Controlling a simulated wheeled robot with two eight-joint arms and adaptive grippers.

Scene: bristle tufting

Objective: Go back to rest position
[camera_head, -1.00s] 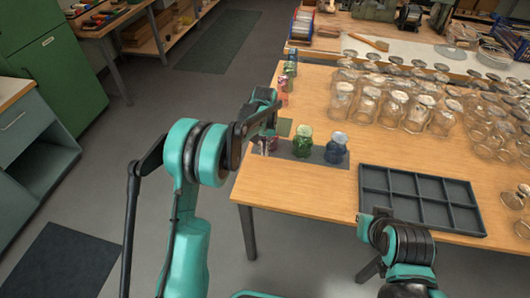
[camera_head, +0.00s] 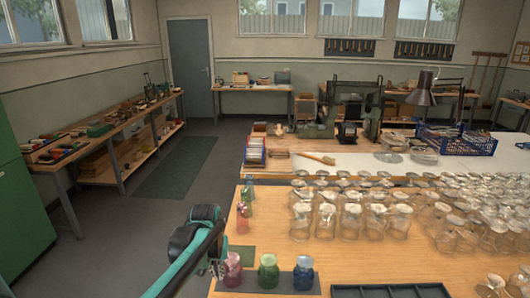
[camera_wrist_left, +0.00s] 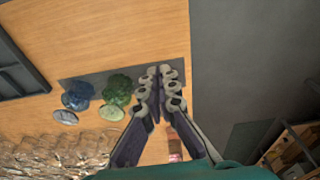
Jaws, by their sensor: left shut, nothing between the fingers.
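My left gripper (camera_head: 216,268) is low in the head view, beside the red jar (camera_head: 232,270) at the table's left edge. In the left wrist view my left gripper (camera_wrist_left: 160,75) has its fingers together with nothing between them. A green jar (camera_head: 268,271) and a blue jar (camera_head: 303,276) stand to the right of the red one. The left wrist view also shows the green jar (camera_wrist_left: 118,92) and the blue jar (camera_wrist_left: 78,96) apart from the fingers. My right gripper is not in view.
Many clear glass jars (camera_head: 350,220) cover the table's middle and right. A dark divided tray (camera_head: 390,291) lies at the front. More coloured jars (camera_head: 243,216) line the left edge. Open floor (camera_head: 120,235) lies left of the table.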

